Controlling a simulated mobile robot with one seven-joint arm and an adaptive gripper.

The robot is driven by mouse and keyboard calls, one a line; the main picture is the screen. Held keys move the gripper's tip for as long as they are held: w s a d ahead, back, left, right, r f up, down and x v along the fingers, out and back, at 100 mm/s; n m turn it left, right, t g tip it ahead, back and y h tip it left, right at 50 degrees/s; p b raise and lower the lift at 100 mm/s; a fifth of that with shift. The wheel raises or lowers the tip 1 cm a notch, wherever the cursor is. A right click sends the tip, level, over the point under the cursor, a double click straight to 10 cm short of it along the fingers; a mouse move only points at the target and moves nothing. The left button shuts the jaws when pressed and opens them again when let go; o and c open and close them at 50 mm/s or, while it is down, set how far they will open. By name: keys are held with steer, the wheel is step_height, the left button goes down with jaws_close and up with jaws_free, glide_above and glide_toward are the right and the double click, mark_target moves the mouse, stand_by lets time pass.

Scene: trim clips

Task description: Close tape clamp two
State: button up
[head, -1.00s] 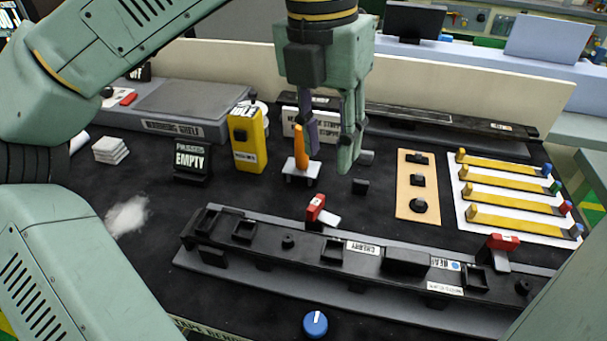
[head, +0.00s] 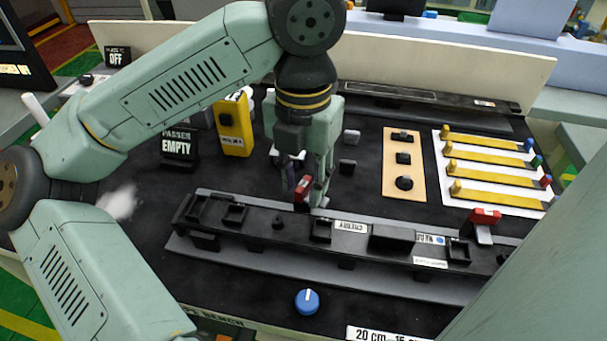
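One tape clamp, a red lever on a pale plate (head: 303,189), sits at the back edge of the long black trim rail (head: 280,231), near its middle. A second clamp with a red lever (head: 486,216) sits at the rail's right. I see no numbers on the clamps. My gripper (head: 306,192) points down at the middle clamp, a dark finger to its left and a green finger to its right. The fingers are apart, with the red lever showing between them. Whether they touch it is unclear. The fingers partly hide this clamp.
A blue knob (head: 307,301) is in front of the rail. Behind it stand a yellow box (head: 235,124), a black "EMPTY" sign (head: 179,147), an orange button panel (head: 394,175) and a white board with yellow strips (head: 493,170). A white patch (head: 118,201) lies at left.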

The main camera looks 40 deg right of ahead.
jaws_close()
stand_by(0.3)
steer(key=shift+f+m+b, duration=0.1)
steer(key=shift+m+b, duration=1.05)
steer(key=shift+m, duration=0.25)
steer(key=m+b, duration=0.2)
steer(key=m, duration=0.6)
steer(key=shift+b, duration=0.3)
steer(key=shift+m, duration=2.1)
